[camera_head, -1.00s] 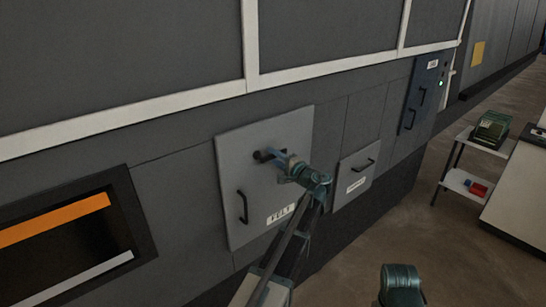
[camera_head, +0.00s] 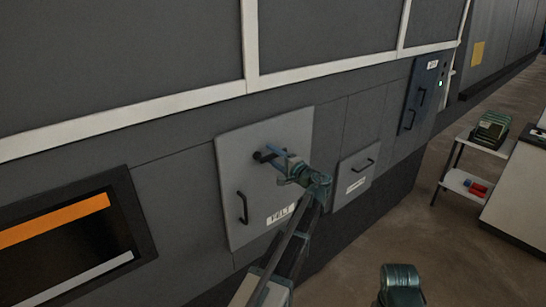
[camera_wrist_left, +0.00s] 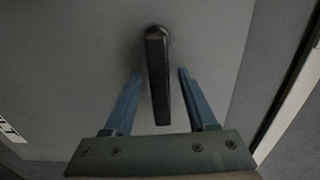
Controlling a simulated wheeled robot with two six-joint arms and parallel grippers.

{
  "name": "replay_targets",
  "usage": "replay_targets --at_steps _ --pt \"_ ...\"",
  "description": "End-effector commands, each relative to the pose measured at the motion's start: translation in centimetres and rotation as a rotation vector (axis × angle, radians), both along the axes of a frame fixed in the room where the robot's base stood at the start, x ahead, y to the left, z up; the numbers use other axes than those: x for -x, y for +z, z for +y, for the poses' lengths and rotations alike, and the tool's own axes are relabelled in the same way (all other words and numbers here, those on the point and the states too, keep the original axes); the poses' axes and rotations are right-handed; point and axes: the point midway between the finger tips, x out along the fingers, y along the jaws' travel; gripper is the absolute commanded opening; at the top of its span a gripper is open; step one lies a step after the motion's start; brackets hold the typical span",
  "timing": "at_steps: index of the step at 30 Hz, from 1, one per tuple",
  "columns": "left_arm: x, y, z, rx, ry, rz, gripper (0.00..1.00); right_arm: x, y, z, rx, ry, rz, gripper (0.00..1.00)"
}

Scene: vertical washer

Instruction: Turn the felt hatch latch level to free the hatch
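The felt hatch (camera_head: 235,165) is a grey panel, closed in the wall, with a dark bar handle (camera_head: 242,207) and a label (camera_head: 281,214) low down. Its dark latch (camera_head: 259,156) is near the panel's middle, partly hidden by my left gripper (camera_head: 277,160). In the left wrist view the latch lever (camera_wrist_left: 157,75) runs from its pivot at the top down between the two blue fingers of my left gripper (camera_wrist_left: 156,82). Gaps show on both sides, so the fingers are open around it. My right gripper is not in view.
A smaller hatch (camera_head: 348,185) with a handle sits right of the felt hatch. An opening with an orange bar (camera_head: 55,220) is at the left. A dark blue panel (camera_head: 418,92) and a small shelf table (camera_head: 462,185) stand farther right. Floor between is clear.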

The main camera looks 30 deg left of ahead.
Motion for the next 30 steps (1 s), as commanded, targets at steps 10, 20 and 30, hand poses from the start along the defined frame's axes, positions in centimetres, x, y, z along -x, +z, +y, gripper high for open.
replay_targets --at_steps 10,20,30 --pt "0.8 0.0 -1.8 0.0 -0.003 0.001 0.57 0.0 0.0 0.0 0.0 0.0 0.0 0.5" --pt "3.5 0.0 -8.3 0.0 -0.004 0.001 0.57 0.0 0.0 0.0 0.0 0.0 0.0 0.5" --pt "5.1 0.0 -12.4 0.0 -0.001 0.0 0.57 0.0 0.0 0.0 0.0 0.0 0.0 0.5"
